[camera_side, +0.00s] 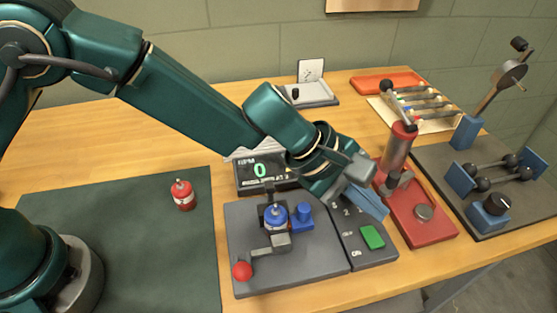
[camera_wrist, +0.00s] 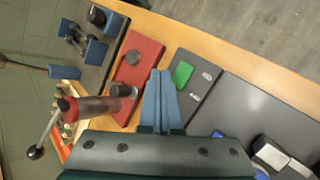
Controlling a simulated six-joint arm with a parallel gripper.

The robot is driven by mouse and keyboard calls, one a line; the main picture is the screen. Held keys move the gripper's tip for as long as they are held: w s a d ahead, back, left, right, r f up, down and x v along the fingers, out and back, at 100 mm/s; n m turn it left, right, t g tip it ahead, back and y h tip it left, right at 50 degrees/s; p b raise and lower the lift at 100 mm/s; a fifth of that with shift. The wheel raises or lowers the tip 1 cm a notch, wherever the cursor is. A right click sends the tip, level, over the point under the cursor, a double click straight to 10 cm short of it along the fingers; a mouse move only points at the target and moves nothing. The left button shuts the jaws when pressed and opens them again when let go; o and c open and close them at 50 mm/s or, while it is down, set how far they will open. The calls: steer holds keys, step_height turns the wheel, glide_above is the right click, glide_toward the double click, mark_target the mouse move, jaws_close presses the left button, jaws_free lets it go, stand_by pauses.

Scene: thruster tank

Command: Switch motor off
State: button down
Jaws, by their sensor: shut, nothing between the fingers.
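A green rectangular switch (camera_side: 372,237) sits on a dark panel (camera_side: 352,263) marked with digits. In the wrist view, the green switch (camera_wrist: 182,73) lies just right of my fingertips. The fingers also show in the wrist view (camera_wrist: 160,74). The gripper appears apart from the switch, though its exact height is hard to tell. A blue motor-like part (camera_side: 276,216) stands on the grey test plate (camera_side: 315,266).
A red press (camera_side: 430,233) with an upright column stands close to the right of my gripper. A dark board (camera_side: 527,213) with blue fixtures lies farther right. A red-ended crank (camera_side: 242,271) is at the plate's front left. A small red canister (camera_side: 183,195) stands on the green mat (camera_side: 130,225).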

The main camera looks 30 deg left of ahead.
steer(key=shift+s+d+r, duration=0.1)
steer(key=shift+s+r, duration=0.05)
steer(key=shift+r, duration=1.45)
steer(key=shift+w, duration=0.2)
step_height(320, 180, up, 8)
steer(key=r+t, duration=0.1)
steer(key=t, duration=0.1)
glide_above(363, 230)
steer(key=w+a, duration=0.3)
steer(key=a, duration=0.2)
steer(key=s+a+r+m+t, duration=0.2)
steer(key=s+a+r+m, duration=0.15)
steer(key=a+r, duration=0.55)
steer(key=s+a+f+m+g+y, duration=0.1)
steer(key=s+a+f+m+y, duration=0.2)
steer(key=s+a+f, duration=0.3)
steer(key=s+a+f+m+g+y, duration=0.1)
steer(key=s+a+f+m+y, duration=0.3)
steer(key=s+a, duration=0.7)
steer(key=shift+s+f+m+y, duration=0.3)
steer(key=shift+f+m, duration=0.6)
steer(key=shift+m, duration=0.15)
